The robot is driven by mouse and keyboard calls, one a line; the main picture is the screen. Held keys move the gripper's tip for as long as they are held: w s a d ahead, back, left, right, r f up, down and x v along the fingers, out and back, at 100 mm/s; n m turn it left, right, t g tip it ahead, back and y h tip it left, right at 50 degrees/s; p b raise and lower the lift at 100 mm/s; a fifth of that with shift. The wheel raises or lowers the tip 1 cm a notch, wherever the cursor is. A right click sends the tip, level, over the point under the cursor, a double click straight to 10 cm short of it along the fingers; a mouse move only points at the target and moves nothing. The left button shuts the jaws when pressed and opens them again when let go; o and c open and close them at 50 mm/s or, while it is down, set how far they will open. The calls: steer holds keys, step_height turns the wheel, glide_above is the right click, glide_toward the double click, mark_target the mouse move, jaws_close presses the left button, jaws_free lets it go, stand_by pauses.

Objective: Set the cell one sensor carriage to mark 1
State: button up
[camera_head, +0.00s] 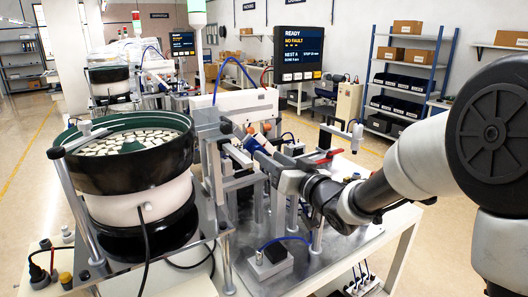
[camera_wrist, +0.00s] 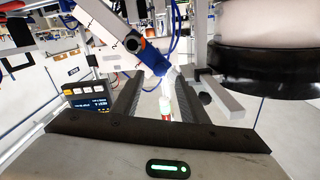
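The sensor carriage is a small blue block (camera_wrist: 155,58) on a slanted silver rail (camera_wrist: 103,22) with small dark marks, in the upper middle of the wrist view. In the head view a blue piece (camera_head: 252,144) shows just beyond my gripper (camera_head: 268,160). In the wrist view the two dark fingers of my gripper (camera_wrist: 158,82) stand apart, with a clear gap between them. The blue block lies just beyond the fingertips. I cannot tell whether they touch it. The mark numbers are too small to read.
A bowl feeder (camera_head: 125,160) with a dark rim and pale parts stands left of my gripper. A display (camera_head: 303,45) reads "READY, NO FAULT, NEST A". A red-handled clamp (camera_head: 325,157) stands close to my wrist. A second feeder (camera_head: 110,75) is farther back.

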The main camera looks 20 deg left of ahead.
steer(key=shift+x, duration=2.4)
steer(key=shift+d+f, duration=0.1)
jaws_close()
